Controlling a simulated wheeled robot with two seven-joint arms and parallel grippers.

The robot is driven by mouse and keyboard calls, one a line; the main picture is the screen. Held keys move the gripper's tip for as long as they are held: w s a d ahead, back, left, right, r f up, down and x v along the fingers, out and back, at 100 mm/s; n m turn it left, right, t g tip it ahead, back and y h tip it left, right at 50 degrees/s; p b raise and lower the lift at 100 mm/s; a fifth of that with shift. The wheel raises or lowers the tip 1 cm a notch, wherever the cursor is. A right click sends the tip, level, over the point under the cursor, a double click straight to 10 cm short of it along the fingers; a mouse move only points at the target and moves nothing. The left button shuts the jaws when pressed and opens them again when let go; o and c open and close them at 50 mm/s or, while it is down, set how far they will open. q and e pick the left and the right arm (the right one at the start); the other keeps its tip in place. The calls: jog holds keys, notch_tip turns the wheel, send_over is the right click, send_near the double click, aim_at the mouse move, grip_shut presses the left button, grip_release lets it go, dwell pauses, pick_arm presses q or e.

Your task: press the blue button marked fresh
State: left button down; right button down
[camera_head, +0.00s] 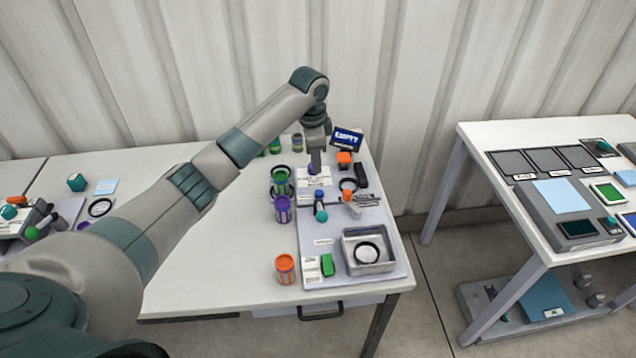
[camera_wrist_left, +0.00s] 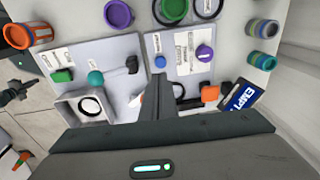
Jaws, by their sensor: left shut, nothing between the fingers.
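A small round blue button (camera_wrist_left: 160,62) sits on a white panel beside a white label in the left wrist view; the lettering is too small to read. A blue knob that looks like it shows in the head view (camera_head: 319,194). My left gripper (camera_head: 316,170) points down over this panel, its fingers shut and empty. In the left wrist view its fingertips (camera_wrist_left: 158,77) appear just below the blue button; I cannot tell whether they touch anything. A purple button (camera_wrist_left: 204,52) is on the same panel, partly hidden by the gripper in the head view. My right gripper is not in view.
A teal valve (camera_head: 321,214), an orange lever (camera_head: 350,196) and a metal tray (camera_head: 369,262) are close by. Purple (camera_head: 283,208) and orange (camera_head: 285,268) containers stand to the left. A blue sign (camera_head: 347,138) stands behind. The table's left middle is clear.

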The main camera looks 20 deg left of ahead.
aim_at(319, 193)
pick_arm(q)
jog(key=f+p, duration=0.1)
jog(key=f, duration=0.5)
jog(key=f+p, duration=0.1)
jog(key=f, duration=0.2)
jog(key=shift+w+d+p, duration=0.1)
jog(key=shift+w+p, duration=0.2)
jog(key=shift+w, duration=0.1)
jog(key=shift+f, duration=0.2)
